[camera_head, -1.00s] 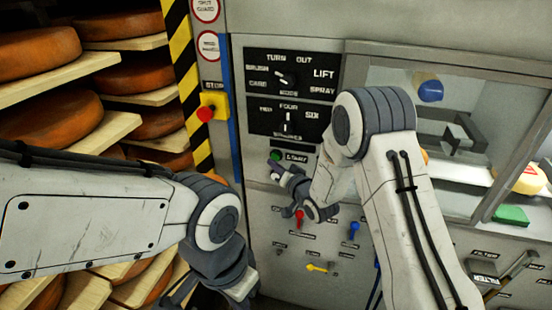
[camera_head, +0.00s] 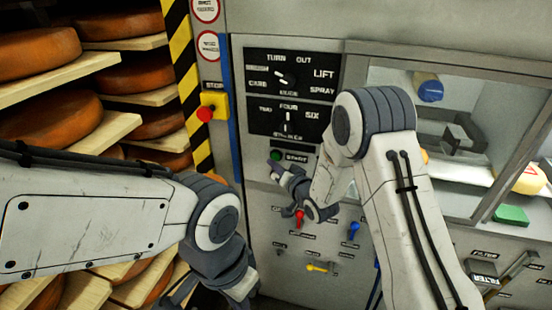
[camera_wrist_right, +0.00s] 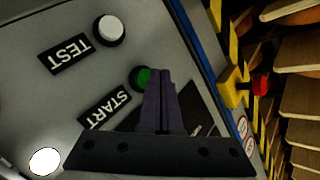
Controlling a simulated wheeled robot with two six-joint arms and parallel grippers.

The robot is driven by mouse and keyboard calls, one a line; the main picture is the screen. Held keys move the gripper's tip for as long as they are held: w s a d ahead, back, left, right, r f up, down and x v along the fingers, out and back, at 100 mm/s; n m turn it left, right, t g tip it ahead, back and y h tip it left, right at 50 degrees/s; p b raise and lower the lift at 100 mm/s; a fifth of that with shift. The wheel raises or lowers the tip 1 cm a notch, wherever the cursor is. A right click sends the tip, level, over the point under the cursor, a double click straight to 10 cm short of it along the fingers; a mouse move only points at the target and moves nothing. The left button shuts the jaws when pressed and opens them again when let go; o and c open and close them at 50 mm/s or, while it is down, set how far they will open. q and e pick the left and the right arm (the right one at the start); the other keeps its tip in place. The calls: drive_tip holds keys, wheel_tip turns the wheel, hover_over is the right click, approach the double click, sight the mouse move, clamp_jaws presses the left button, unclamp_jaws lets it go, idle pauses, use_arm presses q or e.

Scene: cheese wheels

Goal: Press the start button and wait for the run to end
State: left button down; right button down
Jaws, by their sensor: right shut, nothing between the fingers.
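The green start button (camera_head: 276,154) is on the grey machine panel, left of a black START label (camera_head: 296,157). In the right wrist view the green button (camera_wrist_right: 142,78) shows just beside my fingertips and is partly covered by them. My right gripper (camera_head: 273,165) is shut and empty, its tips at the button. In the wrist view its closed fingers (camera_wrist_right: 159,76) overlap the button's edge; whether they touch it or press it in, I cannot tell. My left gripper (camera_head: 178,295) hangs low at the bottom, partly hidden, its jaws unclear.
A red stop button (camera_head: 205,114) on a yellow box is up and left of the start button. A white button (camera_wrist_right: 110,29) is by the TEST label. Red (camera_head: 299,219), blue (camera_head: 354,229) and yellow (camera_head: 317,268) levers are below. Cheese shelves (camera_head: 95,140) stand left.

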idle(0.7)
drive_tip(key=shift+w+d, duration=0.1)
drive_tip(key=shift+w, duration=0.35)
